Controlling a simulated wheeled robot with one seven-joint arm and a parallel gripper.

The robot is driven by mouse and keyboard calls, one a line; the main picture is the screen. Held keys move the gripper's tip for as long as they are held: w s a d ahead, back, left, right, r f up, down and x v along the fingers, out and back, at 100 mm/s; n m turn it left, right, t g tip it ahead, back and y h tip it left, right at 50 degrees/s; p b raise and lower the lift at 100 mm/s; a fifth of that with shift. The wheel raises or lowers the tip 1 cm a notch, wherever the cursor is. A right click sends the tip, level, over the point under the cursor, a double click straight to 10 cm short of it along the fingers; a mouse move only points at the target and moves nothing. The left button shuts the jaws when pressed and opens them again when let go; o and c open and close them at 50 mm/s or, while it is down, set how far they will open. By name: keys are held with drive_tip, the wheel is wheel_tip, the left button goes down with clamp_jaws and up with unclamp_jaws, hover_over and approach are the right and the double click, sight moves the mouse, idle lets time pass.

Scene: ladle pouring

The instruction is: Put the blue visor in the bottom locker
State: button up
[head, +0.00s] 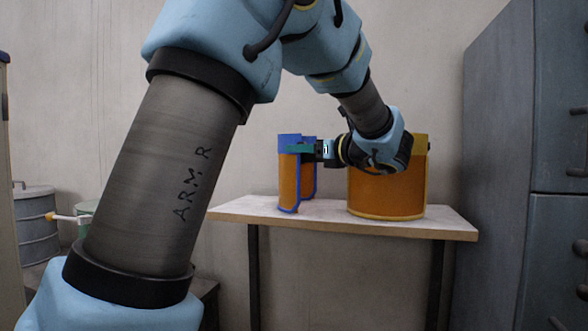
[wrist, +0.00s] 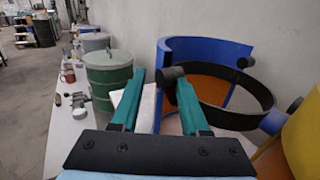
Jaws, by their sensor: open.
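The blue visor (head: 288,182) stands on the small table, with a blue frame and an orange shield. In the wrist view the blue visor (wrist: 205,48) is ahead and to the right, with a black headband and dark side knobs. My gripper (head: 298,149) is at its upper part. In the wrist view my gripper's teal fingers (wrist: 162,84) are spread apart. The right fingertip overlaps a knob and the near blue edge; I cannot tell whether they touch. The bottom locker (head: 550,262) is the lower grey door at the right; it looks shut.
A yellow visor (head: 387,194) stands on the table (head: 330,222) to the right, beneath my wrist. An upper locker (head: 563,100) sits above the bottom one. A green lidded bin (wrist: 108,80) and small items on a long bench (wrist: 62,140) show in the wrist view.

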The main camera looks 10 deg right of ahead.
sight(281, 146)
drive_tip(key=p+x, duration=0.1)
drive_tip(key=x, duration=0.1)
drive_tip(key=p+x, duration=0.1)
drive_tip(key=x, duration=0.2)
drive_tip(key=shift+r, duration=0.2)
clamp_jaws()
idle(1.1)
